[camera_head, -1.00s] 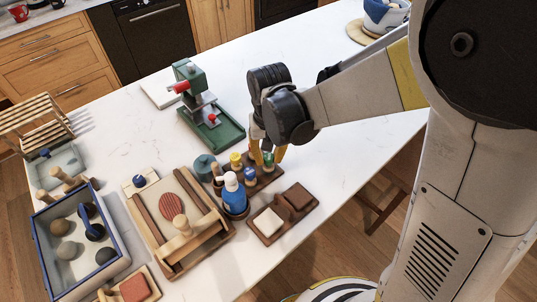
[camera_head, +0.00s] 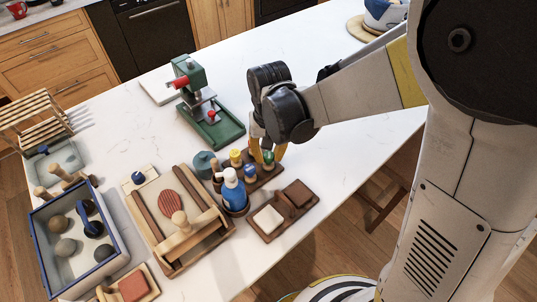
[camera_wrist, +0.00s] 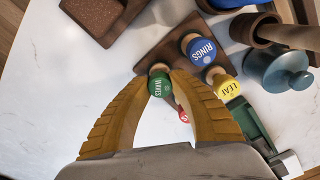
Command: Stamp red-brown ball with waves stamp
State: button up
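The green stamp labelled WAVES (camera_wrist: 158,88) stands in a dark wooden rack (camera_wrist: 160,50), and its round top also shows in the head view (camera_head: 268,157). My gripper (camera_wrist: 165,74) has its yellow fingers against both sides of the green top; it also shows in the head view (camera_head: 268,150). The fingers look closed on it. A red-brown rounded piece (camera_head: 171,204) with lines across it lies on a wooden board (camera_head: 215,226) to the left of the rack; it looks flattened rather than ball-shaped.
A blue bottle (camera_head: 233,190) and a two-block tray (camera_head: 262,236) stand close by. A green press (camera_head: 215,120) is behind. A blue-rimmed crate (camera_head: 117,262) holds several clay balls.

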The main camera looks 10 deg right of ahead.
jog(key=o, duration=0.4)
notch_tip(320, 180, up, 12)
jog(key=s+d+t, duration=0.2)
jog(key=s+d, duration=0.1)
jog(key=d, duration=0.1)
jog(key=s+d+t+b, duration=0.1)
jog(key=s+d+t, duration=0.1)
jog(key=s+d, duration=0.2)
jog(key=s+d+t+b, duration=0.1)
jog(key=s+d+t, duration=0.1)
jog(key=s+d, duration=0.2)
jog(key=shift+d+f+m+t, duration=0.1)
jog(key=shift+d+m+t, duration=0.2)
jog(key=shift+d, duration=0.45)
